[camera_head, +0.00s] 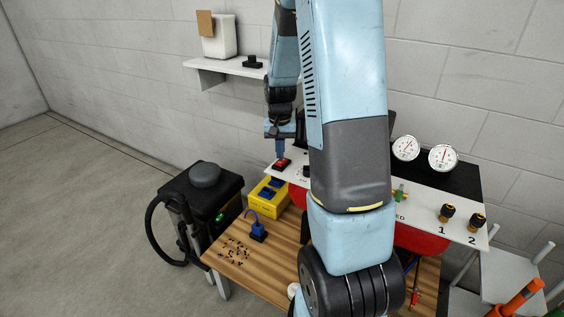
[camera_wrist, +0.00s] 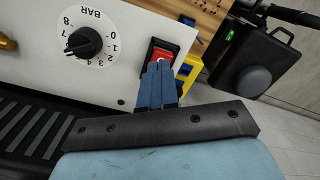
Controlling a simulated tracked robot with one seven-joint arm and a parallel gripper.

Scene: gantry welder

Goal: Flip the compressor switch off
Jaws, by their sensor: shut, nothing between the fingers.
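The compressor switch (camera_head: 282,163) is a red rocker in a black frame at the left end of the white panel. In the wrist view the red switch (camera_wrist: 163,56) shows just beyond my fingertips, which hide part of it. My gripper (camera_head: 281,155) is shut and empty, its blue fingers together and pointing down at the switch. In the wrist view my gripper (camera_wrist: 158,70) overlaps the near part of the rocker. I cannot tell whether the fingertips touch it, and the rocker's tilt is unclear.
A black BAR dial (camera_wrist: 85,42) sits beside the switch on the white panel (camera_wrist: 35,20). A yellow bin (camera_head: 267,194) stands just left of the panel on the wooden table (camera_head: 270,278). A black machine (camera_head: 203,190) with a hose is further left. Two gauges (camera_head: 443,157) rise at right.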

